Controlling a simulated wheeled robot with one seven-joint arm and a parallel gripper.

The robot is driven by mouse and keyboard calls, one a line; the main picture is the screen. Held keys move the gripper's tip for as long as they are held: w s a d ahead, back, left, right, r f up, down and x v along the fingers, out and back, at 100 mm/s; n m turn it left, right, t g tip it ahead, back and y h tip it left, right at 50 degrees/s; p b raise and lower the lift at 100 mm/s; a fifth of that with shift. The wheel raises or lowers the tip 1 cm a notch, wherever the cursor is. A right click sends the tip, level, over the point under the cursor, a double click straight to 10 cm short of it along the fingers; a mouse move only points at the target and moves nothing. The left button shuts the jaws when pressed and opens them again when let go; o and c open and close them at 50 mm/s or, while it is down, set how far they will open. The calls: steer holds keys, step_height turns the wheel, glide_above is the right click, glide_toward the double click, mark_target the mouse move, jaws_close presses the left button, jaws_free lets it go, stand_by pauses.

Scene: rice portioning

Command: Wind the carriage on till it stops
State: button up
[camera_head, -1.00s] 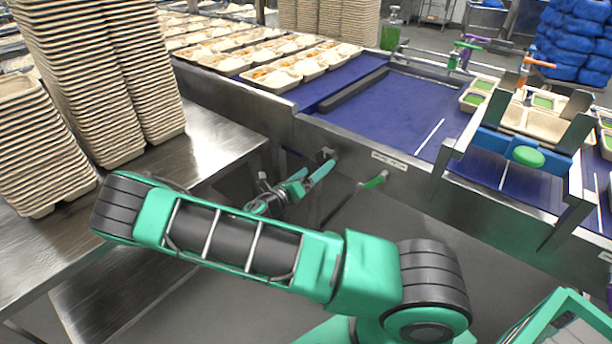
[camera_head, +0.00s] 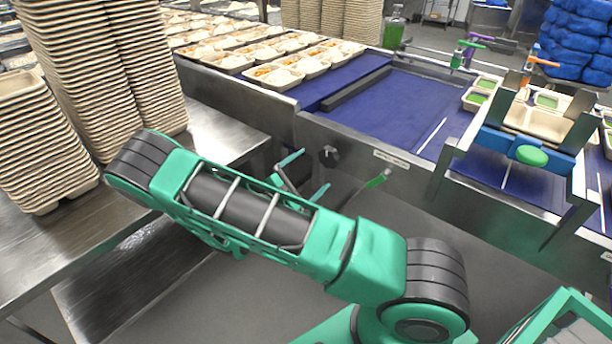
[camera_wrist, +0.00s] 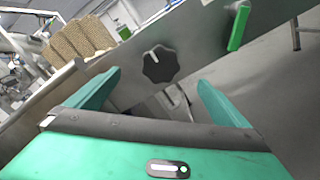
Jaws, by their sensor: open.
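A black lobed knob (camera_head: 328,156) sits on the steel side wall of the conveyor. In the wrist view the knob (camera_wrist: 160,65) shows a white mark and lies ahead of my fingers, between them in the picture. My gripper (camera_head: 305,177) is open and empty, its fingers spread just left of and below the knob in the head view. In the wrist view the fingertips of my gripper (camera_wrist: 158,80) appear apart from the knob. What looks like the carriage, a blue frame with metal plates and a green knob (camera_head: 531,155), straddles the belt at the right.
A green-handled lever (camera_head: 378,179) sticks out right of the knob; it also shows in the wrist view (camera_wrist: 238,27). A steel table (camera_head: 215,135) with tall tray stacks (camera_head: 85,80) stands at the left. Filled trays (camera_head: 275,75) line the blue belt (camera_head: 390,110). Floor below is open.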

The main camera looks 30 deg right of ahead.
mark_target(325, 158)
steer(key=x, duration=0.9)
steer(key=shift+d, duration=0.15)
steer(key=c, duration=1.5)
steer(key=shift+o, duration=0.2)
steer(key=shift+w+n, duration=0.1)
steer(key=shift+n, duration=1.5)
steer(key=shift+r+n, duration=0.1)
steer(key=shift+n, duration=0.5)
steer(key=shift+w+n, duration=0.1)
steer(key=shift+n, duration=0.9)
